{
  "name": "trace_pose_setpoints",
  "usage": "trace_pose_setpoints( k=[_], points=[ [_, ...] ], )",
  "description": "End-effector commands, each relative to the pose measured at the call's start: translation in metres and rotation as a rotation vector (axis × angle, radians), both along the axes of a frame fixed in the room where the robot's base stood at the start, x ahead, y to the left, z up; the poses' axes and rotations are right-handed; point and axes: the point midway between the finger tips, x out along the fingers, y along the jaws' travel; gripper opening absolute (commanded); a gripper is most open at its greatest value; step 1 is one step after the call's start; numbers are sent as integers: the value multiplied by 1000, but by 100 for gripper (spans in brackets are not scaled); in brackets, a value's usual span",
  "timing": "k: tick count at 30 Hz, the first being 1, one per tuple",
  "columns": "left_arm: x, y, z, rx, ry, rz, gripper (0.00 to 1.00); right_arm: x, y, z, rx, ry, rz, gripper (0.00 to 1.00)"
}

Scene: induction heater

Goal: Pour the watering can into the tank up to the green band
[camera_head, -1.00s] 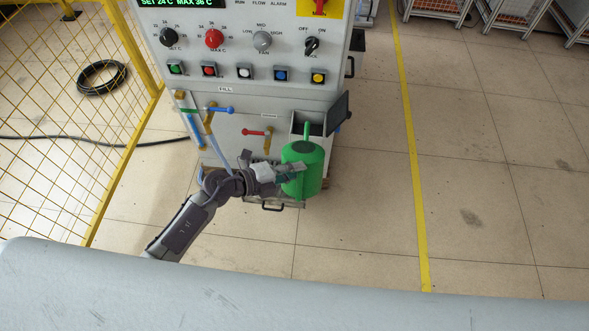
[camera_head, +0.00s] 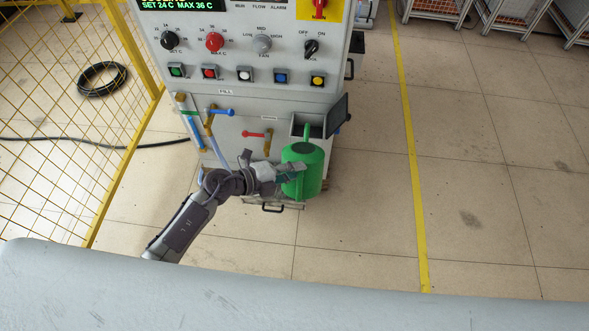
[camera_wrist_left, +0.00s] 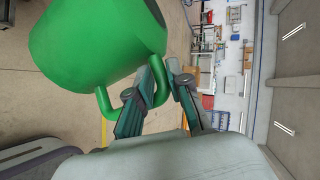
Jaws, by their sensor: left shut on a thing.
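A green watering can (camera_head: 306,172) is in front of the lower right of the heater cabinet. Its spout points up and away toward the open filler box, the tank's inlet (camera_head: 310,119), with a dark lid standing open on its right. My left gripper (camera_head: 290,173) is shut on the can's handle and holds the can off the floor. In the left wrist view the can (camera_wrist_left: 95,40) fills the upper left, and the gripper fingers (camera_wrist_left: 165,100) close around its green handle. My right gripper is not in view.
The cabinet's control panel (camera_head: 255,60) has knobs and coloured buttons. Below are valves with a blue handle (camera_head: 219,111) and a red handle (camera_head: 253,134). A yellow mesh fence (camera_head: 60,130) stands left. The floor right of the cabinet is clear, with a yellow line (camera_head: 412,150).

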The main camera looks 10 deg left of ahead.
Motion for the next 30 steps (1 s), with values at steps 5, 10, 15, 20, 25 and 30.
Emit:
trace_pose_setpoints(
  k=[5,10,15,20,25,30],
  points=[
    [3,-1,7,-5,-5,1,0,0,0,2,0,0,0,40],
    [4,-1,8,-4,-1,1,0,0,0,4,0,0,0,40],
    [4,-1,9,-4,4,1,0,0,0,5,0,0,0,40],
    [5,-1,11,-4,9,1,0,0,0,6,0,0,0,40],
    [6,-1,12,-5,14,2,0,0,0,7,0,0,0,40],
    [6,-1,13,-5,19,2,0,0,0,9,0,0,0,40]
  ],
)
